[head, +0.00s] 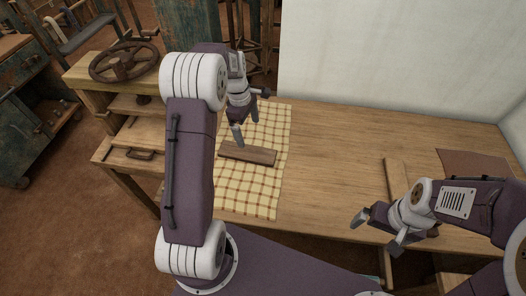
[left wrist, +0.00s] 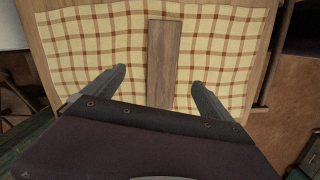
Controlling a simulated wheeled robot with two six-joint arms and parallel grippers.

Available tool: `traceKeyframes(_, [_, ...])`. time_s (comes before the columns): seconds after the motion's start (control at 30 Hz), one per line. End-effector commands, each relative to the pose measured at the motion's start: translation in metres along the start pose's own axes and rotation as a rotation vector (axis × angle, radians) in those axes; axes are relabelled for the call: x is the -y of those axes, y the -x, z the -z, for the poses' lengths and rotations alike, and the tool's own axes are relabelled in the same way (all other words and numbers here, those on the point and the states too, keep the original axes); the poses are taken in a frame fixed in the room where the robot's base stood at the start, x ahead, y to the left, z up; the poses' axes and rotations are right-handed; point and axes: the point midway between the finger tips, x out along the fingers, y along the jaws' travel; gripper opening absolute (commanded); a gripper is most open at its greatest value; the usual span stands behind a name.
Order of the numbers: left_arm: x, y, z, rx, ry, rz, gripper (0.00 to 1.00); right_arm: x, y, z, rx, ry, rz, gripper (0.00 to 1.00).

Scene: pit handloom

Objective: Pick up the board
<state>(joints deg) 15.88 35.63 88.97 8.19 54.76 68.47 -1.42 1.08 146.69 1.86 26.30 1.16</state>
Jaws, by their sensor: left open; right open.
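The board (head: 248,154) is a narrow, dark brown strip of wood lying flat on a yellow and red checked cloth (head: 264,190) on the table. My left gripper (head: 252,114) is open and empty, over the cloth at the board's far side. In the left wrist view the board (left wrist: 163,62) runs up between the two spread fingers (left wrist: 158,78), with clear space on both sides. I cannot tell the exact height of the fingers above it. My right gripper (head: 376,234) is open and empty near the table's front edge, well to the right of the board.
The wooden table (head: 340,150) is bare between the cloth and a light wooden strip (head: 396,176) at the right. A brown flat sheet (head: 470,165) lies at the far right. A wall stands behind.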

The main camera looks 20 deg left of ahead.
Motion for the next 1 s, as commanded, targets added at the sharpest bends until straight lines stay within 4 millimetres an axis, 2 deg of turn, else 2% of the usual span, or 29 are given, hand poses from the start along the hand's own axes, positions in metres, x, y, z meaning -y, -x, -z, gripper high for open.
traceKeyframes(0.03, [0.003,-0.011,0.009,0.004,0.020,0.014,0.95,0.000,-0.004,0.000,0.000,0.000,0.000,0.99])
traceKeyframes(0.1, [0.009,-0.021,0.015,0.010,0.038,0.033,0.95,0.000,-0.005,0.000,0.000,0.000,0.000,0.99])
traceKeyframes(0.23, [0.014,-0.028,0.024,0.013,0.060,0.044,0.95,0.000,-0.007,0.000,-0.001,0.000,0.000,0.99])
traceKeyframes(0.33, [0.014,-0.030,0.024,0.013,0.061,0.044,0.95,0.000,-0.006,0.000,0.000,0.000,0.000,0.99])
traceKeyframes(0.53, [0.015,-0.060,0.024,0.013,0.059,0.045,0.95,0.000,-0.008,-0.001,0.000,0.000,0.000,0.99])
traceKeyframes(0.73, [0.014,-0.069,0.024,0.013,0.059,0.044,0.95,0.000,-0.008,-0.001,0.000,0.000,0.000,0.99])
traceKeyframes(1.0, [0.010,-0.113,0.024,0.013,0.059,0.043,0.95,0.000,-0.009,-0.001,0.000,0.000,0.000,0.99])
